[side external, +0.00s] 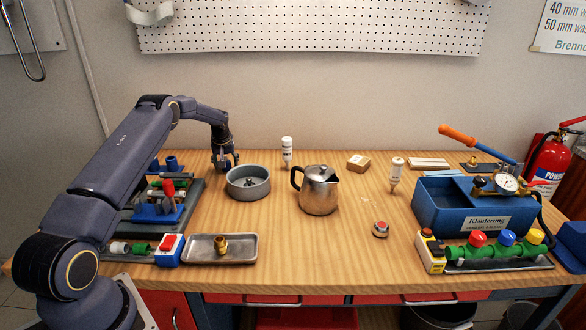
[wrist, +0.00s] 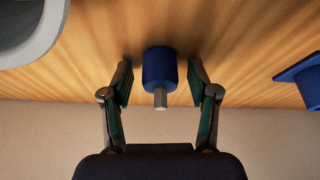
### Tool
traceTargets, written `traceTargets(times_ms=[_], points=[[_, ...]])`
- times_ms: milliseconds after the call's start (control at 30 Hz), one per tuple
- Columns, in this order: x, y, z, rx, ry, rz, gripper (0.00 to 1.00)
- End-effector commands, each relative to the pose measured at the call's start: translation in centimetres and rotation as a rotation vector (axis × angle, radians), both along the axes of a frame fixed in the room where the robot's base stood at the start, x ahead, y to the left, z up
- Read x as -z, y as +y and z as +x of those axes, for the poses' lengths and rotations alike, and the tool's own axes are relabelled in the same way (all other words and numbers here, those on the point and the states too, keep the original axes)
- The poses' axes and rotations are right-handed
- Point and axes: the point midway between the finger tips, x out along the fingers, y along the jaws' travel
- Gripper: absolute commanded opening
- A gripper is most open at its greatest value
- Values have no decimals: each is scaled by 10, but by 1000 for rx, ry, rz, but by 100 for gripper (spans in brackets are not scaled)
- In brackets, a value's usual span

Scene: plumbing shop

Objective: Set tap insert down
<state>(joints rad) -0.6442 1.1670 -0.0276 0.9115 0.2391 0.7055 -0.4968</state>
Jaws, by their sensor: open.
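A blue cylindrical piece with a grey metal stem, which looks like the tap insert (wrist: 160,72), is between the fingers of my gripper (wrist: 160,90) in the wrist view. My gripper is open, with a visible gap on each side of the piece. In the side external view my gripper (side external: 225,162) points down, low over the back left of the table, just behind and left of a round grey dish (side external: 248,193). The piece is too small and covered there to make out. I cannot tell for certain whether its underside touches the wood.
The dish rim also shows in the wrist view (wrist: 45,42), close on one side. A blue part (wrist: 301,78) lies on the other side. A steel jug (side external: 319,192), white bottle (side external: 287,151) and metal tray (side external: 241,257) with a brass fitting stand nearby.

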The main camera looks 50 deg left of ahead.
Motion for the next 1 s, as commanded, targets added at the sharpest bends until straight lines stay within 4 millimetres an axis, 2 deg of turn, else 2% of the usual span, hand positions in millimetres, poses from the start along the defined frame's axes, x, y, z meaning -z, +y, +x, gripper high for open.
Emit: traceTargets(times_ms=[167,267,600,833,933,1000], points=[[-4,0,0,-1,-2,0,60],[-17,-4,-2,1,-2,2,60],[-86,-28,-18,0,-2,2,60],[-112,-38,-24,2,-1,1,60],[-131,-53,-24,30,-7,3,60],[-156,-78,-25,78,-12,6,60]])
